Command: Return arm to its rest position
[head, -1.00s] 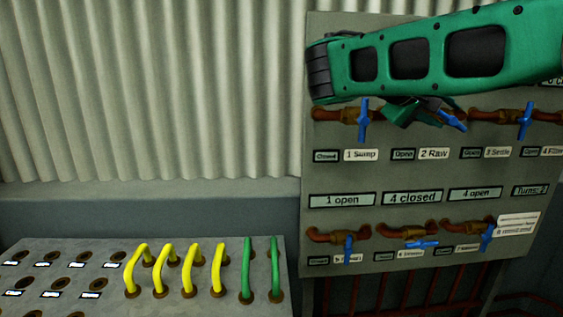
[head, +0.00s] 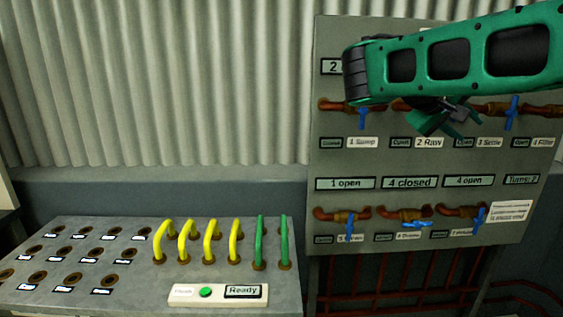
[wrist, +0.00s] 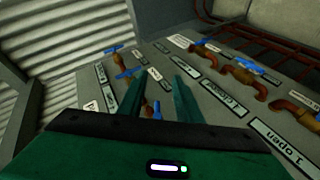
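My green arm reaches across the upper right of the head view, and my gripper (head: 455,127) hangs in front of the valve panel (head: 335,255). A blue valve handle (head: 364,118) at 1 Sump points down, clear of the fingers.
A lower valve row with blue handles (head: 416,224) sits below display plates (head: 409,183). At the left, a grey console (head: 150,285) carries yellow hoses (head: 210,242), green hoses (head: 259,243) and a box reading Ready (head: 243,291). Open space lies before the corrugated wall (head: 150,90).

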